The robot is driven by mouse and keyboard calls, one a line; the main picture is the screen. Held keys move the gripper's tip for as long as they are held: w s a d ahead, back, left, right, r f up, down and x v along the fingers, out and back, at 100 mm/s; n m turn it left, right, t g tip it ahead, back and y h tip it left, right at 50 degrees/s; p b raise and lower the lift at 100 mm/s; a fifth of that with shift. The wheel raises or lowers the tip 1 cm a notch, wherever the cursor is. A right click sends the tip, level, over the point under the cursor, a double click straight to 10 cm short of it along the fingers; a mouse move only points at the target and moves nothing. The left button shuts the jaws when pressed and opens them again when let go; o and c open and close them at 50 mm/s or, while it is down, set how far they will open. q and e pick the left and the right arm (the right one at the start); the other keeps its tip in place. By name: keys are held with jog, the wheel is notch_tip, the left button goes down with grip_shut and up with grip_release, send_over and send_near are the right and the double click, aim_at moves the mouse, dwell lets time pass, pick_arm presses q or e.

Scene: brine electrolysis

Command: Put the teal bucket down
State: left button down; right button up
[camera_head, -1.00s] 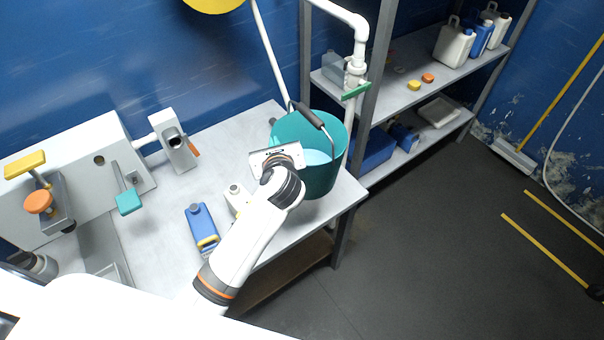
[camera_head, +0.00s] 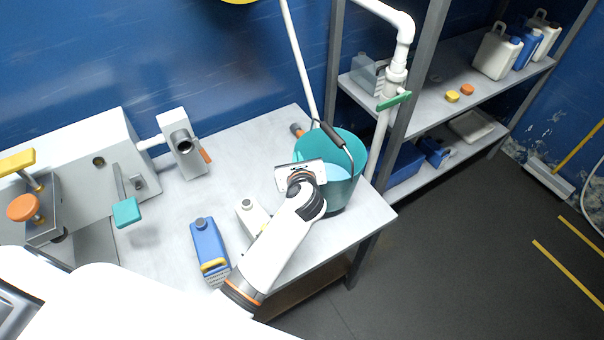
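The teal bucket (camera_head: 345,194) is upright at the right end of the grey table, with pale blue liquid inside. Its handle with a dark grip (camera_head: 333,134) stands raised over the rim. I cannot tell whether its base touches the table. My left gripper (camera_head: 302,175) is at the near left side of the bucket, overlapping its rim. Its fingers are hidden behind its own body, so its grip does not show. My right gripper is not in view.
A blue bottle (camera_head: 207,243) and a white bottle (camera_head: 251,216) stand left of my arm on the table (camera_head: 240,155). A white pipe with a green valve (camera_head: 394,101) rises behind the bucket. A shelf with jugs (camera_head: 497,52) is at the right. The table's middle is clear.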

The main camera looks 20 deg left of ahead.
pick_arm(q)
notch_tip(320, 180, down, 4)
jog(key=shift+w+f, duration=0.1)
jog(key=shift+f, duration=0.05)
dwell(0.3)
jog(key=c, duration=2.1)
grip_release()
jog(key=shift+f, duration=0.2)
jog(key=o, duration=0.4)
jog(key=shift+r, duration=0.1)
jog(key=b+v, duration=0.1)
jog(key=v, duration=1.1)
